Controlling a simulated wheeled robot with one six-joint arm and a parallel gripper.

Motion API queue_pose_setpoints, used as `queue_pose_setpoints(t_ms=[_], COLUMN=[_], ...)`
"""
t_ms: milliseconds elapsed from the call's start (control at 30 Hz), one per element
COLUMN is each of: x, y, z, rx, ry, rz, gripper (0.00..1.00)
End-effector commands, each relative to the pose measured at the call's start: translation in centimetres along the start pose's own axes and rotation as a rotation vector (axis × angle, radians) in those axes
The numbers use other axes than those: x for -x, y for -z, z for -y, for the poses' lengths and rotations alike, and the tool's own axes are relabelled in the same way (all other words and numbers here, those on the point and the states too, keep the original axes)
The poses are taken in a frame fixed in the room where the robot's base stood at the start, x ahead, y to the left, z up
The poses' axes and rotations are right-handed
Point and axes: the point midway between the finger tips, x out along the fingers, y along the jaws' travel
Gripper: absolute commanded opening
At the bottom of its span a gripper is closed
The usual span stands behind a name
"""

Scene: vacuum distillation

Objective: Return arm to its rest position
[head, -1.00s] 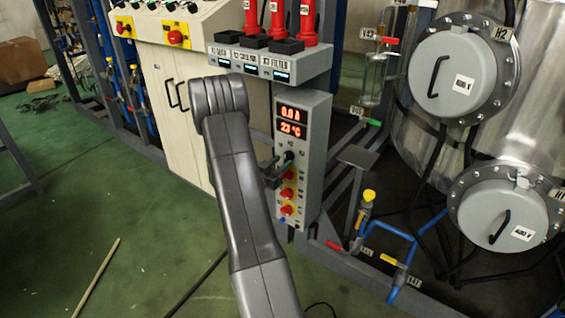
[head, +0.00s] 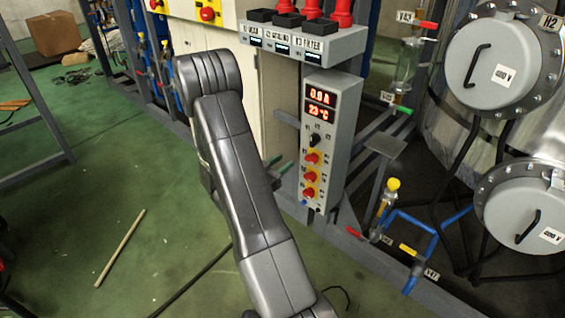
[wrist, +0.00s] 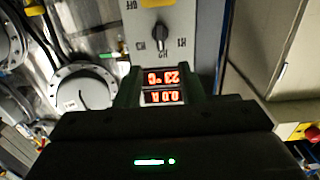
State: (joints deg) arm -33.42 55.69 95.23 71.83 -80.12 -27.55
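My arm, dark grey, rises through the middle of the head view. My gripper (head: 279,167) shows partly behind it, with green fingertips just left of the control box. The wrist view shows two fingers apart, one on each side of the display, with nothing held between them; my gripper (wrist: 160,98) is open. The grey control box (head: 345,110) has a red display (head: 320,105) reading 0.0 A and 23 °C. Below it are a black selector knob (head: 315,139) and several red buttons. The knob (wrist: 160,32) also shows in the wrist view, clear of the fingers.
A shelf (head: 300,45) with red-topped units is above the control box. Round vessel covers (head: 505,65), blue pipes (head: 405,225) and valves are at right. A stick (head: 120,247) and a cable lie on the green floor (head: 80,190), which is mostly open at left.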

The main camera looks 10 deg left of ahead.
Motion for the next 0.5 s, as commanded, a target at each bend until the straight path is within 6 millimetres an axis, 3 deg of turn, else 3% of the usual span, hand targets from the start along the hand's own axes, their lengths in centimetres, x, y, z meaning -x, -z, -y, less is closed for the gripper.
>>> queue_pose_setpoints(t_ms=[267,500], x=[-1.8,-6.4], y=[0.0,0.0], z=[-0.1,-0.1], rx=[-0.002,-0.002], ry=[-0.004,-0.005], rz=[0.0,-0.002], gripper=[0.35,0.35])
